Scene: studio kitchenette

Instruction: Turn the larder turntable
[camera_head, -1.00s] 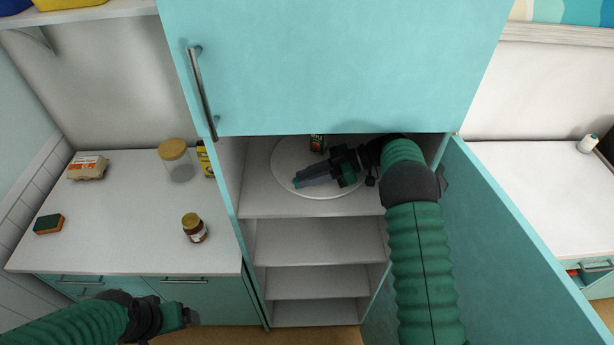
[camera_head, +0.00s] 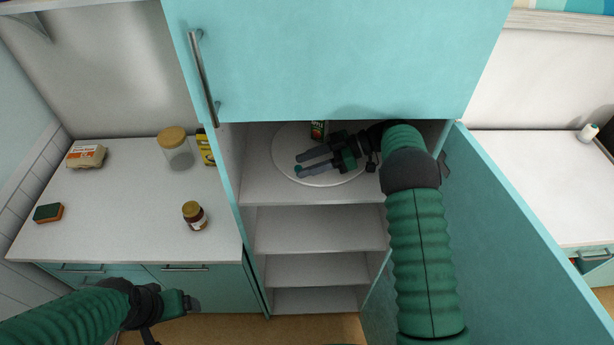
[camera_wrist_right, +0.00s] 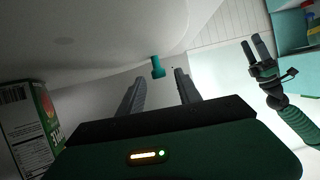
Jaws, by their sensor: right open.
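The larder turntable (camera_head: 283,148) is a white round disc on the upper open shelf of the tall teal cupboard. A small teal knob (camera_wrist_right: 158,68) stands on it near the rim; it also shows in the head view (camera_head: 298,169). My right gripper (camera_head: 300,164) is over the turntable, open and empty, pointing left. In the right wrist view the knob appears just beyond the fingertips, between their lines; I cannot tell whether it touches a finger. A printed carton (camera_head: 319,130) stands at the turntable's back. My left gripper (camera_head: 190,303) is open and empty, low before the left counter.
The cupboard door (camera_head: 510,235) is open on the right, beside my right arm. The upper cupboard front (camera_head: 330,60) hangs above the shelf. The left counter (camera_head: 110,215) holds a lidded jar (camera_head: 176,150), a brown jar (camera_head: 194,215), an egg carton and a sponge. Lower shelves are empty.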

